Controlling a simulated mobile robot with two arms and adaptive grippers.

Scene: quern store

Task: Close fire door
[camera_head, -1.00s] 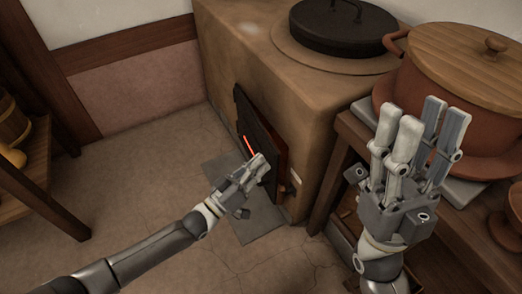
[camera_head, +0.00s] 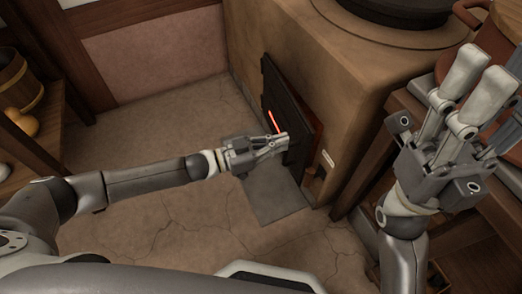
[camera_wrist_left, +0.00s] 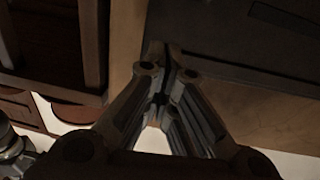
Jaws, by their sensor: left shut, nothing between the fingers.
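The fire door (camera_head: 283,92) is a dark panel on the front of the tan stove (camera_head: 325,70). It stands ajar, with a reddish-brown opening edge (camera_head: 317,132) showing behind its right side. A thin bright red strip (camera_head: 273,122) shows on the door's face. My left gripper (camera_head: 285,141) is shut and empty, with its fingertips at the lower part of the door; I cannot tell whether they touch it. Its closed fingers also fill the middle of the left wrist view (camera_wrist_left: 165,85). My right gripper (camera_head: 490,95) is open and empty, pointing up at the right.
A grey floor plate (camera_head: 275,200) lies below the door. A wooden bench (camera_head: 375,160) with a large brown pot (camera_head: 485,45) stands right of the stove, behind my right gripper. A wooden shelf (camera_head: 40,150) with a bucket (camera_head: 15,80) stands left. The floor between is clear.

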